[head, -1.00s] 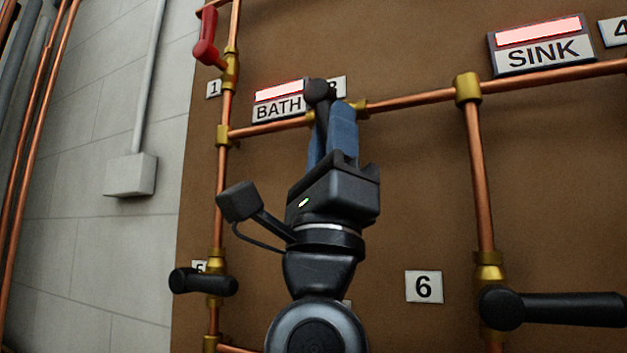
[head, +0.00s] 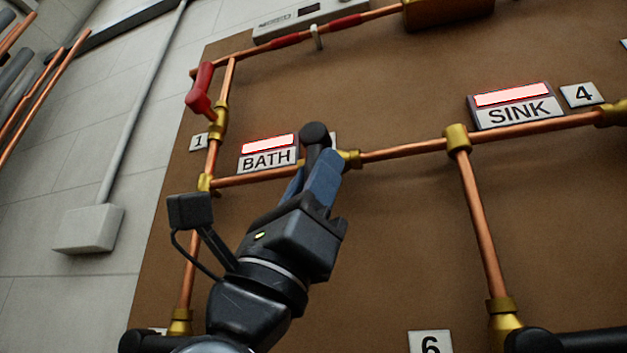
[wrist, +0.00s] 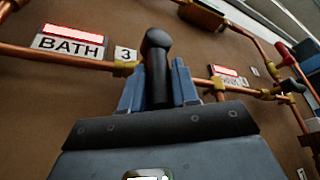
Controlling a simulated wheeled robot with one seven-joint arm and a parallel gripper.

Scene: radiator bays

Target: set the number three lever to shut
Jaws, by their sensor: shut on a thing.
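The number three lever is black, with a round hub (head: 315,133) on the copper pipe beside the BATH sign. In the wrist view its handle (wrist: 157,78) runs from the hub down between my fingers, across the line of the pipe. The plate marked 3 (wrist: 125,54) is just left of it; in the head view that plate is mostly hidden behind the lever. My gripper (head: 308,185) is shut on the handle, its blue fingers on both sides, and it leans to the lower left. In the wrist view my gripper (wrist: 157,88) hides the handle's lower end.
The BATH sign (head: 267,153) has a lit red-white strip, as does the SINK sign (head: 515,105). A red lever (head: 202,90) stands by plate 1 at upper left. Black levers sit at the lower left (head: 148,341) and lower right (head: 570,343).

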